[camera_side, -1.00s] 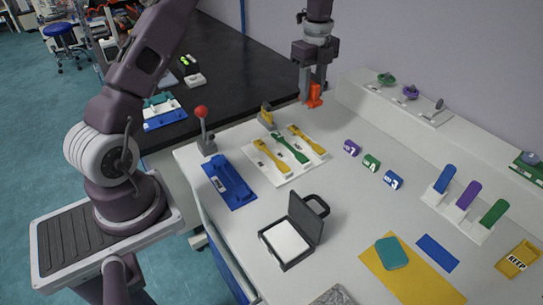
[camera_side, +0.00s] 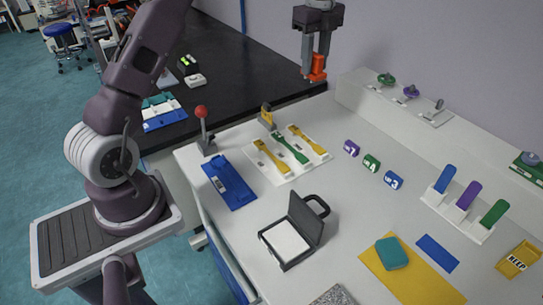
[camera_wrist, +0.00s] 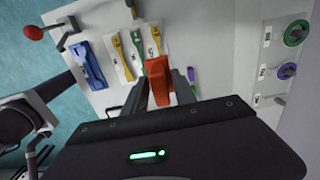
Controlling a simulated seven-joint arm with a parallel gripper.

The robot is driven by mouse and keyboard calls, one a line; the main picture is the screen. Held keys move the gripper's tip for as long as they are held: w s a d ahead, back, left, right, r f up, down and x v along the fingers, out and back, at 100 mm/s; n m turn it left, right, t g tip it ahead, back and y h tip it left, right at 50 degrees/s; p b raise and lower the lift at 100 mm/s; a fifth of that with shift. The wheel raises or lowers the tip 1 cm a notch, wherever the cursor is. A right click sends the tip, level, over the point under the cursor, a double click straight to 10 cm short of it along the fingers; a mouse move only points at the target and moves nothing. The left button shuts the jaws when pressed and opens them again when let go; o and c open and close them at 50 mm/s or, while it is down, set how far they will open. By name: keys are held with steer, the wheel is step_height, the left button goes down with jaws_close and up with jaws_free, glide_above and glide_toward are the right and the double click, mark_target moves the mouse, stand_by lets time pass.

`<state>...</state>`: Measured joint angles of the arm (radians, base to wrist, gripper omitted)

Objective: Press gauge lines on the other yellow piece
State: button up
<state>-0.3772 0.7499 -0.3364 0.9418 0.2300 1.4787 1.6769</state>
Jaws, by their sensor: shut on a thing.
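My gripper (camera_side: 316,72) is shut on an orange-red block-like tool (camera_side: 318,66), held high above the back of the white table; the tool also shows between the fingers in the wrist view (camera_wrist: 157,80). A white tray (camera_side: 288,176) holds two yellow dumbbell-shaped pieces, one at the left (camera_side: 271,158) and one at the right (camera_side: 307,140), with a green piece (camera_side: 289,148) between them. The pieces lie well below and to the left of my gripper. Whether either yellow piece bears lines is too small to tell.
A red-knobbed lever (camera_side: 202,125) and a blue fixture (camera_side: 230,184) stand left of the tray. A small yellow device (camera_side: 267,114) stands behind it. An open dark case (camera_side: 305,222) is in front. Numbered blocks (camera_side: 371,163) sit to the right. A raised shelf (camera_side: 440,130) runs along the wall.

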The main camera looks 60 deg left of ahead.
steer(key=s+f, duration=0.5)
steer(key=f, duration=0.1)
glide_above(271, 155)
step_height(271, 155, down, 6)
steer(key=shift+f, duration=3)
steer(key=shift+f, duration=0.55)
steer(key=shift+r, duration=0.1)
